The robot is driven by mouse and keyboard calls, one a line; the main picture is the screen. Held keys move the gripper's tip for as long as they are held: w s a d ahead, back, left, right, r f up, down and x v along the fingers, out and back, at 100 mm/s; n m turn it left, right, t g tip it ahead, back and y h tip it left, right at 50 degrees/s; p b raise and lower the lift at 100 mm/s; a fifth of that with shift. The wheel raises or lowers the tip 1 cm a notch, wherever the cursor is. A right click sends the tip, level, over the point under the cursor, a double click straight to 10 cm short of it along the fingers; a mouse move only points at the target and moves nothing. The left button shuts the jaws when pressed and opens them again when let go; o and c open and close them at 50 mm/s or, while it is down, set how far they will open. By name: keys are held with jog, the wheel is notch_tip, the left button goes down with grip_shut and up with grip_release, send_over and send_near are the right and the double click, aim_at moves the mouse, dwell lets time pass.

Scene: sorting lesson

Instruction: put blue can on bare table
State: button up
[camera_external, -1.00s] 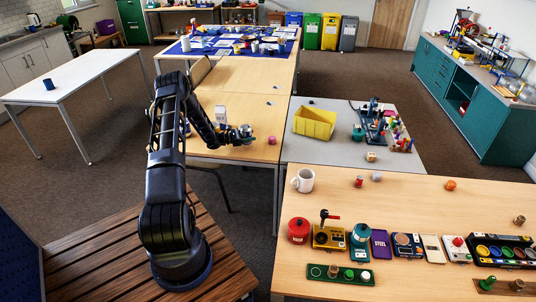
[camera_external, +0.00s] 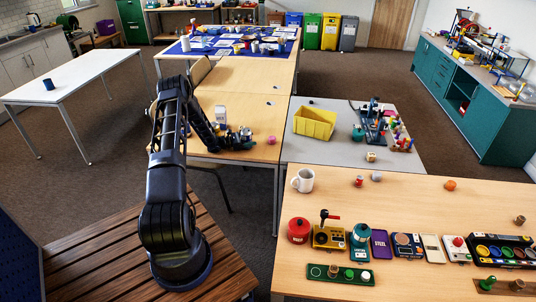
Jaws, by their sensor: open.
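A dark blue can (camera_external: 48,84) stands upright on the white table (camera_external: 95,75) at the far left, with nothing else on that tabletop. My gripper (camera_external: 246,139) is far from it, low over the front part of the middle wooden table (camera_external: 240,75). The gripper is open, small in the picture and dark; its fingertips are hard to make out. I cannot tell whether anything is between or behind the fingers.
A white item (camera_external: 220,114) stands just behind my gripper, and a small pink piece (camera_external: 271,140) lies to its right. A yellow bin (camera_external: 314,122) sits on the grey table (camera_external: 300,150). The near wooden table (camera_external: 430,205) is crowded with toys and a white mug (camera_external: 303,180).

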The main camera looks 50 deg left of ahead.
jog(key=v, duration=1.2)
jog(key=shift+r, duration=0.1)
